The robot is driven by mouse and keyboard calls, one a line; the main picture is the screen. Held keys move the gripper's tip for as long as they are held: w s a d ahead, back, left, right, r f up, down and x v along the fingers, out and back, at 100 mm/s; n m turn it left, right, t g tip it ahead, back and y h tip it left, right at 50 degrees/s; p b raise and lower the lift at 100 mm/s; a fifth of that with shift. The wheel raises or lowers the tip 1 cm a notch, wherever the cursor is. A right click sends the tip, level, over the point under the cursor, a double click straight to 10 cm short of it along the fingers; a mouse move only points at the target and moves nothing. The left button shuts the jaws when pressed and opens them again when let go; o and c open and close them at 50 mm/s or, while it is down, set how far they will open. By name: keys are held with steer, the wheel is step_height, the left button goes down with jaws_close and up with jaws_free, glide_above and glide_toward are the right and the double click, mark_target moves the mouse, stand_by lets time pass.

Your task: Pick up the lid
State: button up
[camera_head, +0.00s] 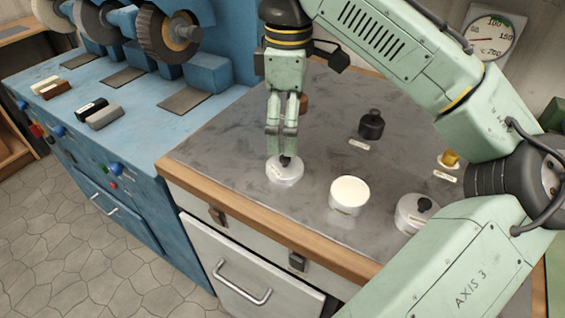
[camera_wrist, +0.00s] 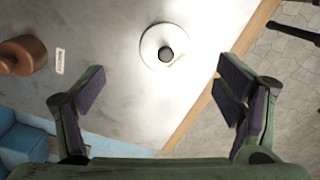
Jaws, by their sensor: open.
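A pale round lid (camera_head: 285,173) with a dark knob lies on the grey tabletop near its front left edge. In the wrist view the lid (camera_wrist: 150,44) is at upper middle, its round knob facing the camera and a small pale label mark beside it. My gripper (camera_head: 284,130) points down above the lid, its fingers overlapping the knob's edge in the head view. In the wrist view my gripper (camera_wrist: 162,90) is open and empty, with the lid beyond the fingertips and apart from them.
A round pot with white contents (camera_head: 349,192) and a pale pot with a black knob (camera_head: 410,216) stand to the right. A black knobbed weight-like object (camera_head: 371,125) stands farther back. A brown object (camera_wrist: 28,54) lies left in the wrist view. A blue grinder bench (camera_head: 180,120) adjoins on the left.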

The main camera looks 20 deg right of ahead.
mark_target(288, 158)
steer(key=shift+f, duration=0.9)
steer(key=f, duration=0.2)
steer(key=s+f, duration=0.1)
steer(key=f, duration=0.1)
steer(key=shift+p, duration=0.4)
steer(key=shift+f, duration=0.7)
steer(key=shift+c, duration=0.2)
steer(key=c, duration=1)
